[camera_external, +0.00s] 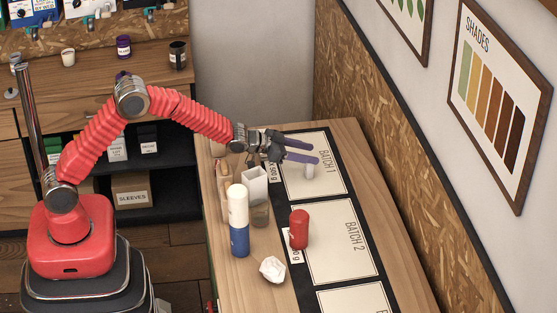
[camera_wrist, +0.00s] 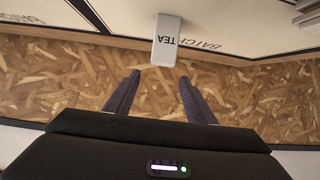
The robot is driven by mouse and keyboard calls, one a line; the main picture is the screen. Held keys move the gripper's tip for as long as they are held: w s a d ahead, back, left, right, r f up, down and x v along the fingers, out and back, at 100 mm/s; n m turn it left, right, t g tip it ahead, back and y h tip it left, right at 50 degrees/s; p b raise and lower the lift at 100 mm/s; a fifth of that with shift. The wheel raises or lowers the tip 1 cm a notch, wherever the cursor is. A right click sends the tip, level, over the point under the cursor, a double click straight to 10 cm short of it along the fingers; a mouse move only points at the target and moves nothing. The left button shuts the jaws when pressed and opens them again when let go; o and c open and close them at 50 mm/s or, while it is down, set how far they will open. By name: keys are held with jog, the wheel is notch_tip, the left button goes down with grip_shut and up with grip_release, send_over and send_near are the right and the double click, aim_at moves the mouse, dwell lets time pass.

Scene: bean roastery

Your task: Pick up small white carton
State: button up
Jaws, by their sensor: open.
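The small white carton (camera_external: 310,172) stands on the BATCH 1 panel (camera_external: 300,185) of the wooden table in the external view, partly hidden by the lower purple finger. In the wrist view, the white carton (camera_wrist: 165,42) shows the word TEA upside down, just beyond the fingertips and roughly centred between them. My gripper (camera_external: 315,153) reaches over the panel from the left, with its fingers apart and empty. Both purple fingers of my gripper (camera_wrist: 160,79) show in the wrist view, with a gap between them. Contact with the carton cannot be made out.
Left of the panel stand a pale grey box (camera_external: 254,184), a white and blue bottle (camera_external: 238,220) and a brownish jar (camera_external: 261,213). A red cylinder (camera_external: 299,229) and a crumpled white paper (camera_external: 272,269) are nearer the front. A chipboard wall panel (camera_external: 360,100) borders the table.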

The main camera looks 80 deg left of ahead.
jog(key=shift+f, duration=1.55)
jog(key=shift+f, duration=0.55)
jog(key=shift+x, duration=2.5)
jog(key=shift+c, duration=0.5)
jog(key=c, duration=1)
jog(key=shift+r, duration=0.1)
notch_tip(320, 180, up, 10)
jog(key=shift+f, duration=0.1)
